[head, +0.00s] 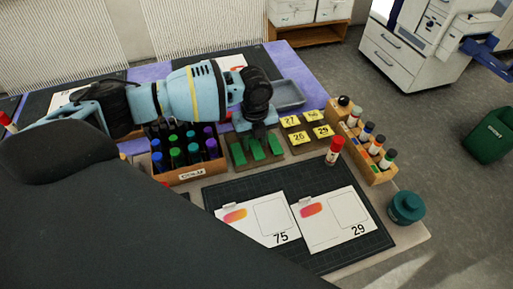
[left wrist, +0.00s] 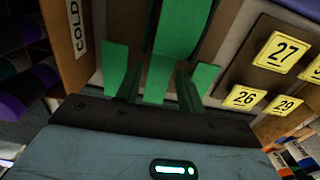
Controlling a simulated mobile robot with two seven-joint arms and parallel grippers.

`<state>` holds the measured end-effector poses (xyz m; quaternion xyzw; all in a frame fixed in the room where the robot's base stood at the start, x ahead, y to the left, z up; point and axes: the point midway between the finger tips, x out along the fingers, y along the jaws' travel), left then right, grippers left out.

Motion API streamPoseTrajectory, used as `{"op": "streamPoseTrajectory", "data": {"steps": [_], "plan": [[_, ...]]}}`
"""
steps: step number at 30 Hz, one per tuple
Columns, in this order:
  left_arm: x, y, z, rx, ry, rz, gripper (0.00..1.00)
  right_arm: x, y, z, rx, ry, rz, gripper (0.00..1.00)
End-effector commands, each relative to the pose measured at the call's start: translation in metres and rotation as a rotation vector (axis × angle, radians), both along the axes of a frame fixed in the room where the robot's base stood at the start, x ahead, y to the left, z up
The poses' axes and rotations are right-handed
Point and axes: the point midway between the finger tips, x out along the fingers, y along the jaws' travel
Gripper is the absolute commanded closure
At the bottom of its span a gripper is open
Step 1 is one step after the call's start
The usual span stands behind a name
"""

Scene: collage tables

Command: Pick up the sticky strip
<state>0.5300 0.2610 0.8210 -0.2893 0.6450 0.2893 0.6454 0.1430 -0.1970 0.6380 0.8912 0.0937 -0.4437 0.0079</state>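Green sticky strips (head: 238,154) lie side by side on a small brown board (head: 262,163) in the middle of the table. My left gripper (head: 258,134) points down just above the board. In the left wrist view its two dark fingers (left wrist: 159,80) are apart, one on each side of the middle green strip (left wrist: 158,90). I cannot tell whether they touch it. Another green strip (left wrist: 115,65) lies left of the fingers, and one lies to the right (left wrist: 206,77). My right gripper is not in view.
A box of dark bottles (head: 190,178) marked COLD stands left of the strips. Yellow number tags (head: 299,137) are on the right. A glue stick (head: 334,150), a marker rack (head: 372,150) and a teal jar (head: 407,207) stand farther right. Two cards (head: 335,222) lie on the dark mat (head: 365,250).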

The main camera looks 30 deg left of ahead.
Motion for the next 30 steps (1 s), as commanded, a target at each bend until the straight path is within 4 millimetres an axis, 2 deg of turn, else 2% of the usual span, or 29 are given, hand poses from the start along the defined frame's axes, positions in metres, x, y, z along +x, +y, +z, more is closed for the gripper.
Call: {"op": "streamPoseTrajectory", "data": {"steps": [2, 6, 23, 26, 30], "plan": [[0.000, 0.000, 0.000, 0.000, 0.000, 0.000, 0.64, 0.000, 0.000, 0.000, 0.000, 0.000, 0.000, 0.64], [0.000, 0.000, 0.000, 0.000, 0.000, 0.000, 0.82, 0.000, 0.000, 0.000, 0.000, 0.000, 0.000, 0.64], [0.000, 0.001, 0.003, 0.000, 0.000, 0.000, 0.82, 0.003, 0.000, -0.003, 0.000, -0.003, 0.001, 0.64], [0.000, 0.000, 0.014, -0.001, -0.001, 0.000, 0.82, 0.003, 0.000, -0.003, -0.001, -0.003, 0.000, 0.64], [0.001, 0.000, 0.038, -0.001, -0.003, 0.000, 0.82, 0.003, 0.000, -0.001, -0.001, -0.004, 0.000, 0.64]]}}
